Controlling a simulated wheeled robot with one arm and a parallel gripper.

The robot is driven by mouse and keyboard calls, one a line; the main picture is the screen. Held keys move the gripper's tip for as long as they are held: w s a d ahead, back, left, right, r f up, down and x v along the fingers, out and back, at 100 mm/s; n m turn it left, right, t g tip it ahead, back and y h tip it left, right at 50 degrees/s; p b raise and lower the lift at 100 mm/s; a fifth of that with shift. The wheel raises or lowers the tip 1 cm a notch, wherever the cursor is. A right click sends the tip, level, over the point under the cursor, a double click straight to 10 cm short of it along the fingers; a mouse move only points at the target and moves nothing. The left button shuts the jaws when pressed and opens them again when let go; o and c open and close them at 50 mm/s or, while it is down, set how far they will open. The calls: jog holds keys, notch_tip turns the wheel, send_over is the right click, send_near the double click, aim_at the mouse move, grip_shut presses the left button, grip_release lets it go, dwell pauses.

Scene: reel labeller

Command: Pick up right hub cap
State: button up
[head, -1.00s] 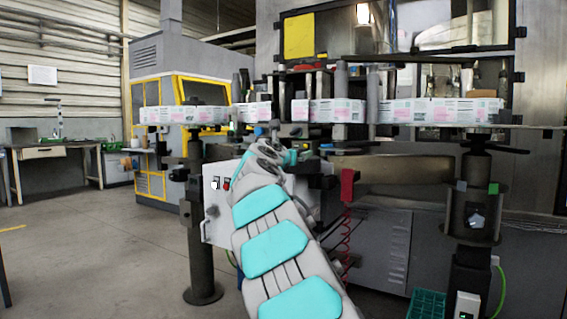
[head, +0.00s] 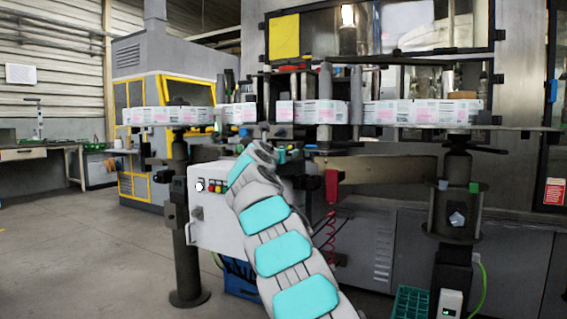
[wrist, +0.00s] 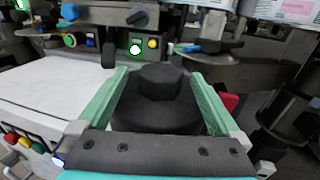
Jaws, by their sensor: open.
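My gripper (wrist: 160,85) shows in the wrist view with its two teal fingers apart. A dark round piece with a raised faceted block (wrist: 160,95) sits between the fingers; I cannot tell whether it is part of my gripper or a separate cap. In the head view my gripper is mostly hidden behind my own arm, near the control box at the centre. A tan disc (head: 462,95) shows above the labels at the right end of the machine. I cannot tell for sure which thing is the right hub cap.
The white control box (head: 213,210) with buttons is close by my arm. A red hanging part (head: 332,186) and coiled hose are right of it. A dark post (head: 455,215) stands at right, with a green crate (head: 410,302) on the floor. The floor at left is clear.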

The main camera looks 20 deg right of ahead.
jog(key=shift+w+d, duration=0.35)
jog(key=shift+w, duration=0.15)
jog(key=shift+w+d+p, duration=0.4)
jog(key=shift+d+p, duration=0.05)
grip_shut()
dwell(0.5)
